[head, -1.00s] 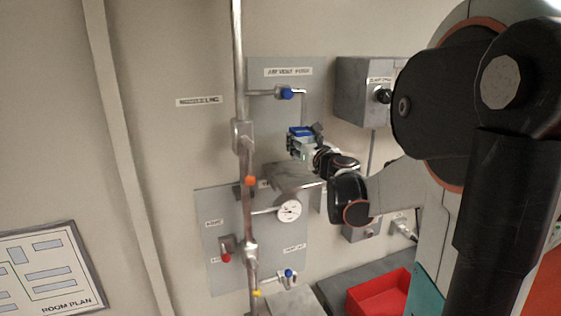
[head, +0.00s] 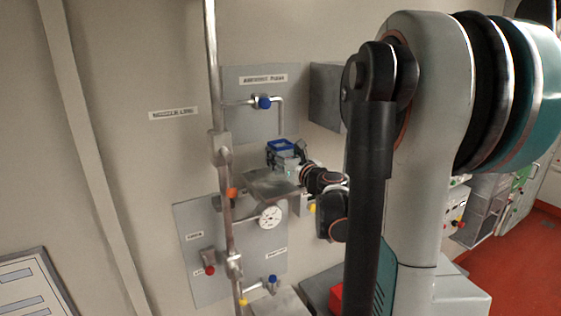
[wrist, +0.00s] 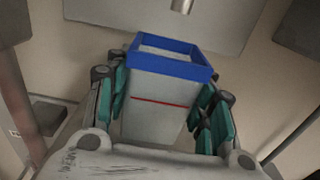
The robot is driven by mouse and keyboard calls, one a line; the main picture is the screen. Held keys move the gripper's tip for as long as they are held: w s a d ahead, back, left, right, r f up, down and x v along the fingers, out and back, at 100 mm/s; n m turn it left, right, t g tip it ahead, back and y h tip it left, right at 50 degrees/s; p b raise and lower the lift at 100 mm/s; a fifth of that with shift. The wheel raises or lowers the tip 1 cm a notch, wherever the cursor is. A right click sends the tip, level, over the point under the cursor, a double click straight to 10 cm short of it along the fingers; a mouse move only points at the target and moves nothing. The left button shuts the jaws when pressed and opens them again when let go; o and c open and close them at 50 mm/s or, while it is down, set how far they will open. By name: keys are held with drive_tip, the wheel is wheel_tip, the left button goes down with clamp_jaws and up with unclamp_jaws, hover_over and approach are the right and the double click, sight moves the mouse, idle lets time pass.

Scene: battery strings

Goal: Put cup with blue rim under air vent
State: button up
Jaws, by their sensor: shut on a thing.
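The cup with the blue rim (wrist: 158,105) is held upright between the teal finger pads of my gripper (wrist: 160,112) in the wrist view. It is pale grey with a red line around it. In the head view the cup (head: 282,148) sits just above a small metal shelf (head: 268,187); I cannot tell whether it touches it. The air vent is a bent metal pipe (head: 282,112) with a blue valve (head: 263,102) on the panel, and its open end is above the cup. In the wrist view the pipe end (wrist: 182,5) lies beyond the cup's far rim.
A vertical pipe (head: 213,90) with an orange valve (head: 232,194) runs left of the cup. A round gauge (head: 270,216) is below the shelf. A grey box (head: 326,96) is on the wall to the right. A red bin (head: 335,298) stands low, partly hidden by my arm.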

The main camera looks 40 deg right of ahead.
drive_tip(key=shift+w+d+f, duration=0.1)
drive_tip(key=shift+w+f, duration=0.1)
drive_tip(key=shift+f, duration=0.95)
drive_tip(key=shift+s, duration=0.15)
drive_tip(key=shift+f, duration=0.15)
drive_tip(key=o, duration=1)
drive_tip(key=shift+c, duration=0.2)
